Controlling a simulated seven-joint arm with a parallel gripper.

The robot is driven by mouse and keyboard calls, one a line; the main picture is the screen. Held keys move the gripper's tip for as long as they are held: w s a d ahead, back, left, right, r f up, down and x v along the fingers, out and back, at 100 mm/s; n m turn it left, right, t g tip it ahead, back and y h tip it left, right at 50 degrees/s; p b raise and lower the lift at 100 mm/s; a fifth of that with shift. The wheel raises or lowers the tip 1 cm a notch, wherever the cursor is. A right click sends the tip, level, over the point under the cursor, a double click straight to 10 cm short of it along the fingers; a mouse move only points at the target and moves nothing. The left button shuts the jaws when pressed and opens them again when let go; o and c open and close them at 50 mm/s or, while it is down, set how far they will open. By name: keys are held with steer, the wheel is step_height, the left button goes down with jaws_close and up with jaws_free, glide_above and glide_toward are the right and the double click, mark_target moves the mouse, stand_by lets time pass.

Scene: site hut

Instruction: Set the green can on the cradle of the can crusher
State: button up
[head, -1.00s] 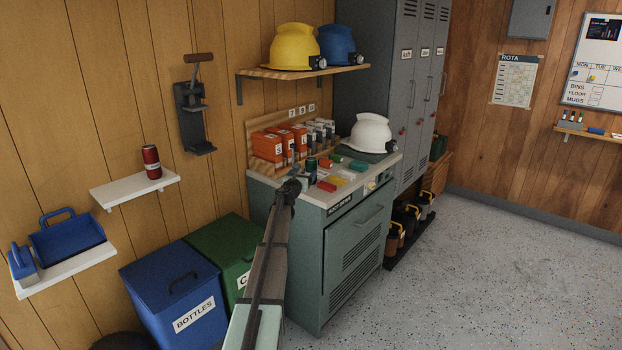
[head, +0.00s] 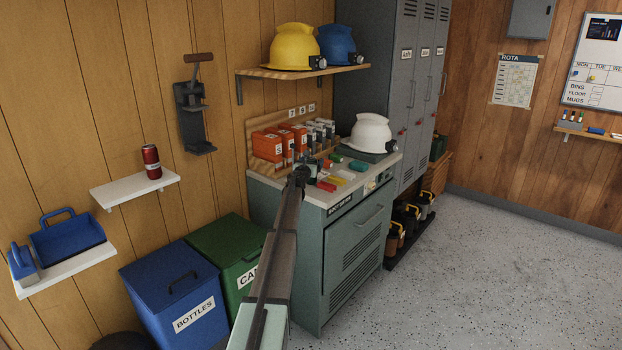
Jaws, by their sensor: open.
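The can crusher (head: 190,108) is a dark metal device with a brown handle, fixed to the wood wall at left of centre. Its cradle is too small and dark to make out clearly, and I see no can in it. My gripper (head: 306,168) is over the near left part of the grey cabinet's top (head: 318,197). It is open. A small dark green shape, which looks like the green can (head: 313,160), shows just beyond my gripper, mostly hidden by it. I cannot tell whether the fingers are around it.
A red can (head: 151,162) stands on a white shelf (head: 117,193) below the crusher. Orange boxes (head: 268,146), small coloured items and a white helmet (head: 371,133) crowd the cabinet top. Yellow (head: 294,46) and blue (head: 338,45) helmets sit on a shelf above. Bins (head: 172,290) stand below.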

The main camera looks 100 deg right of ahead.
steer(key=shift+s+d, duration=0.15)
steer(key=shift+d, duration=0.25)
steer(key=shift+a, duration=0.1)
steer(key=shift+c, duration=0.4)
steer(key=c, duration=1.3)
